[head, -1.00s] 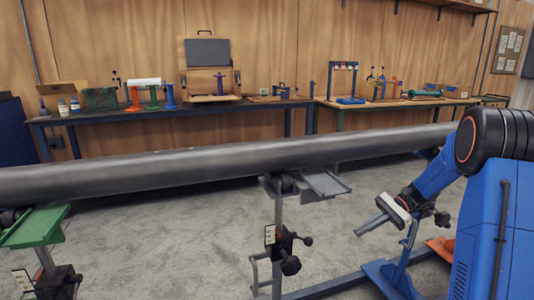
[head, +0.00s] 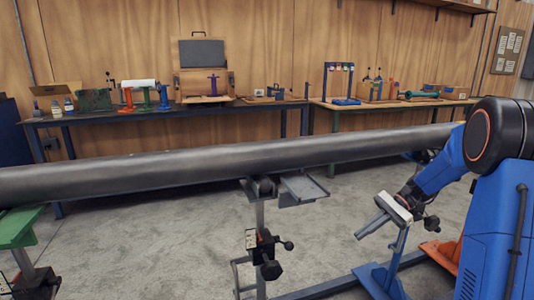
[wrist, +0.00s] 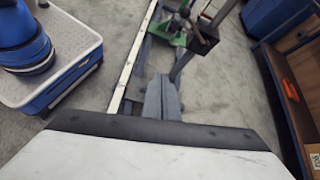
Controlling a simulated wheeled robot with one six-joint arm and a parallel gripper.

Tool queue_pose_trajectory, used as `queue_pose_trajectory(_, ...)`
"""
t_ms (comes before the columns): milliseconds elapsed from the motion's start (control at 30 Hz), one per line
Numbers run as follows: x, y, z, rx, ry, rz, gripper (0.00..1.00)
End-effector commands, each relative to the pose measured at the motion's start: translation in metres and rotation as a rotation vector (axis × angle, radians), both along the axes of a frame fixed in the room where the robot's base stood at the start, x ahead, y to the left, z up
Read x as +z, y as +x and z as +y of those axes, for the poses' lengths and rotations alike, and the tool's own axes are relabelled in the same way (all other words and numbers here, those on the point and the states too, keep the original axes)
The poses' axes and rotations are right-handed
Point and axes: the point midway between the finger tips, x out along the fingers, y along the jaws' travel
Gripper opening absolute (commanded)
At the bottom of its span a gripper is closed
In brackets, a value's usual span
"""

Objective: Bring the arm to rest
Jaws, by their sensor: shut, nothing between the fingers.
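My gripper (head: 371,228) hangs at the lower right in the head view, in front of the long pipe and below it. Its two grey fingers (wrist: 162,97) lie together in the wrist view, shut and empty, pointing down over the grey floor. My blue arm is bent, with the forearm slanting down to the left from the dark elbow joint. The grey pipe (head: 210,163) runs across the whole head view, lying on stands. No contact shows between the gripper and the pipe.
A middle stand (head: 262,225) with a side tray (head: 303,189) is left of my gripper. A green-topped stand (head: 18,226) is at far left. Blue and orange (head: 443,252) stand parts are close by my arm. Workbenches (head: 190,108) line the wall. Open floor lies between.

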Motion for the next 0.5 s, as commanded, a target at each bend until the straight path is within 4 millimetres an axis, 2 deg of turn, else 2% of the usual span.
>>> queue_pose_trajectory(267,0.020,-0.036,0.018,0.074,-0.100,-0.093,0.00)
queue_pose_trajectory(500,0.040,-0.086,0.036,0.182,-0.238,-0.226,0.00)
